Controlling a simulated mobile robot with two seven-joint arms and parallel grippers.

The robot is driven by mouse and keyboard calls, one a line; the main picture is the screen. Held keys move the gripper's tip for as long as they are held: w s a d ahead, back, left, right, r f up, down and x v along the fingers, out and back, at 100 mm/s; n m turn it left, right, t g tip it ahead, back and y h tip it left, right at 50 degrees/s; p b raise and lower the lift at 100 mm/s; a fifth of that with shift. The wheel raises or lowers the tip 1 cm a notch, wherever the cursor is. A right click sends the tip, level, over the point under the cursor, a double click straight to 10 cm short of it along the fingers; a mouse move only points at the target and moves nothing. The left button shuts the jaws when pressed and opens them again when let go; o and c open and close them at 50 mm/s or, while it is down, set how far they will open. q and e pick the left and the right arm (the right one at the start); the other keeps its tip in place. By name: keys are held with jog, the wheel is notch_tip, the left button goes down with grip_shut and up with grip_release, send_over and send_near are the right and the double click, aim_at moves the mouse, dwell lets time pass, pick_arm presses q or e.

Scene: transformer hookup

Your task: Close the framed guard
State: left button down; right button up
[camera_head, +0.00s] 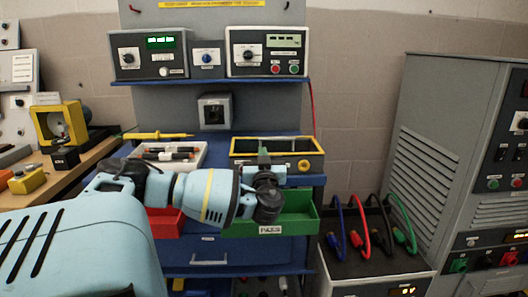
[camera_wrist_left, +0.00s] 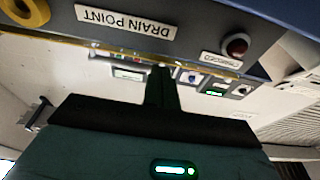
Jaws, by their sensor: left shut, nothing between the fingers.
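The framed guard appears to be the yellow frame (camera_head: 300,138) around the dark box on the blue bench. I cannot tell its angle clearly. The box front carries a round yellow knob (camera_head: 304,164). In the left wrist view, upside down, the grey front panel (camera_wrist_left: 195,30) shows a "DRAIN POINT" label, and a thin yellow edge (camera_wrist_left: 75,38) runs along it. My left gripper (camera_head: 263,154) is at the front of the box, its narrow fingers shut and empty. The fingertips (camera_wrist_left: 162,72) reach close to the yellow edge; contact is unclear. My left arm hides part of the box front.
A white tray (camera_head: 138,153) with pens lies left of the box. A green bin (camera_head: 300,213) and a red bin (camera_head: 165,224) sit below. Meters stand on the shelf (camera_head: 205,82) above. Coloured cables (camera_head: 355,232) and a large grey cabinet (camera_head: 440,130) stand at right.

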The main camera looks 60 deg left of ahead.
pick_arm(q)
jog(key=shift+f, duration=0.4)
pick_arm(e)
jog(key=shift+d, duration=0.15)
pick_arm(q)
jog(key=shift+f, duration=0.25)
jog(key=shift+f, duration=0.1)
pick_arm(e)
jog(key=shift+d+f, duration=0.1)
